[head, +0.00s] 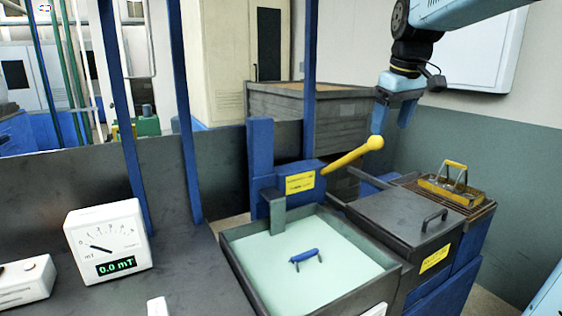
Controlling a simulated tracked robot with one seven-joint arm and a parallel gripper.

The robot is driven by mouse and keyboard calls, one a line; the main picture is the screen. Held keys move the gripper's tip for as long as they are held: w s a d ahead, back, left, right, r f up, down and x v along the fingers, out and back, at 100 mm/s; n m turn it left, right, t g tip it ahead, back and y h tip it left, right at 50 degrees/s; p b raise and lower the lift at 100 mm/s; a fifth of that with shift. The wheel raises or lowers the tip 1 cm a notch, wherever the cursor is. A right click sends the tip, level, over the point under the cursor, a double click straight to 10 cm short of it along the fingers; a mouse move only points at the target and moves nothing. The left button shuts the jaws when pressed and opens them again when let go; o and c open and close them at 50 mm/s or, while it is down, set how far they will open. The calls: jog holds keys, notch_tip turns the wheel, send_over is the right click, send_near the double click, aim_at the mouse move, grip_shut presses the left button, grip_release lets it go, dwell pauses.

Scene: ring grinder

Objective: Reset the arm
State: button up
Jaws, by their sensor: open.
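My gripper (392,122) hangs at the upper right with its blue fingers pointing down, apart and empty. Above it my arm comes in from the top right corner. In this view the gripper appears just above the yellow knob of a yellow lever (345,160). Whether it touches the knob I cannot tell for sure. The lever slants up to the right from a blue housing (300,184) with a yellow label.
A gauge (107,242) reading 0.0 mT stands left. Blue posts (186,110) rise behind the bench.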

jog(key=s+f+m+t, duration=0.1)
jog(key=s+f+m, duration=0.1)
jog(key=s+f, duration=0.4)
jog(key=s+a+f+m+t, duration=0.1)
jog(key=s+f+m, duration=0.2)
jog(key=s, duration=1)
notch_tip(320, 180, down, 4)
jog(key=shift+s+r, duration=0.2)
jog(key=shift+s, duration=0.15)
